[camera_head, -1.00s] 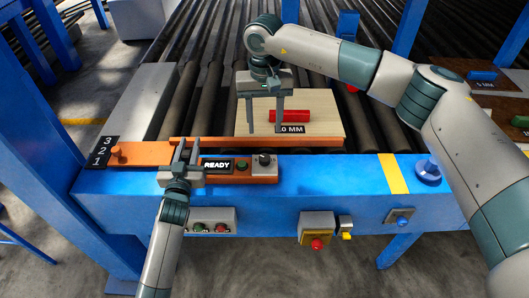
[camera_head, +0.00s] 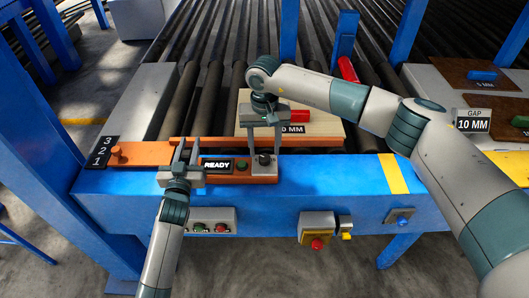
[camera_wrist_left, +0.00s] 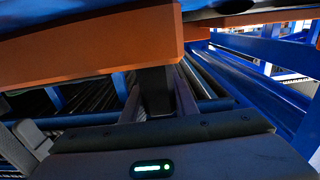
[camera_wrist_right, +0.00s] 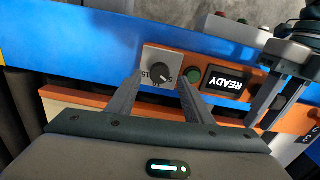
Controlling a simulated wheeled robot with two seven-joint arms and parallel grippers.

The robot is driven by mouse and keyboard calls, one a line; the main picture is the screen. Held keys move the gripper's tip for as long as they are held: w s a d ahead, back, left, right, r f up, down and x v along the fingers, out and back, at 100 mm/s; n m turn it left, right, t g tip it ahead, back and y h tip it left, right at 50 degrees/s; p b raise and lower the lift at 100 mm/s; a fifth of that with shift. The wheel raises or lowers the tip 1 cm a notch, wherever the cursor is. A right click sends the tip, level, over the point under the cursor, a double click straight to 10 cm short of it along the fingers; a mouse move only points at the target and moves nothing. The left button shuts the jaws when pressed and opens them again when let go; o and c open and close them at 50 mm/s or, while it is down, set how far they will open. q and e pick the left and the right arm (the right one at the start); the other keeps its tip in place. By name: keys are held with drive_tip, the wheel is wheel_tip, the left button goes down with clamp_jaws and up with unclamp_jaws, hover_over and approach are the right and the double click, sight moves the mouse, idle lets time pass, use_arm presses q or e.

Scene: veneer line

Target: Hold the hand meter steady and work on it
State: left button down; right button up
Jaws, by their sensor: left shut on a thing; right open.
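The hand meter (camera_head: 264,180) is an orange unit on the blue front beam, with a display (camera_head: 217,165) reading READY, a green button (camera_head: 242,165) and a dark knob on a grey plate. My left gripper (camera_head: 186,150) is shut on the hand meter, left of the display. In the left wrist view its orange body (camera_wrist_left: 90,45) fills the top. My right gripper (camera_head: 265,148) is open above the knob. In the right wrist view the knob (camera_wrist_right: 160,73) sits between and just beyond the fingertips, with numbers around it; I cannot tell whether they touch it.
A light wood board (camera_head: 322,128) with a red block (camera_head: 300,115) and a 10 MM label lies behind on the rollers. A GAP 10 MM sign (camera_head: 473,121) stands at right. Button boxes (camera_head: 208,222) and a yellow-based red button (camera_head: 316,243) are on the beam's front.

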sight(265, 160)
use_arm(q)
drive_tip(key=shift+f, duration=0.15)
use_arm(e)
drive_tip(key=shift+f, duration=1.4)
drive_tip(key=c, duration=1.1)
drive_tip(key=shift+o, duration=0.2)
drive_tip(key=shift+m, duration=0.3)
drive_tip(key=m, duration=1.1)
